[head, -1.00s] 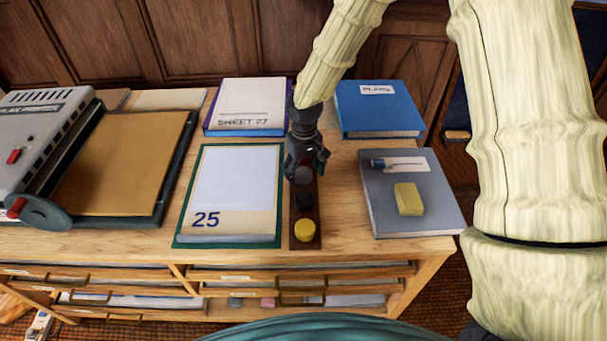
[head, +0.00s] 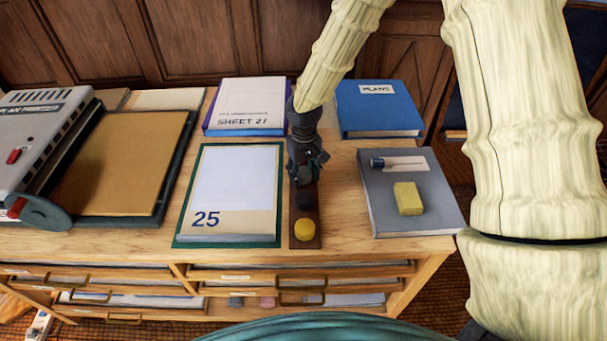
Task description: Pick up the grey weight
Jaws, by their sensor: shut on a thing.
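The grey weight (head: 304,175) is a small round piece over the far part of a narrow dark brown strip (head: 304,219). My gripper (head: 306,170) points down and is shut on the grey weight, which its fingers partly hide. I cannot tell whether the weight is touching the strip or just above it. A dark weight (head: 305,200) and a yellow weight (head: 305,230) sit on the strip nearer the front.
A board marked 25 (head: 231,190) lies left of the strip. A grey folder (head: 378,205) with a yellow block (head: 408,198) lies right. A blue PLANS box (head: 378,110) and SHEET 27 stack (head: 247,106) stand behind. A grey machine (head: 40,135) is far left.

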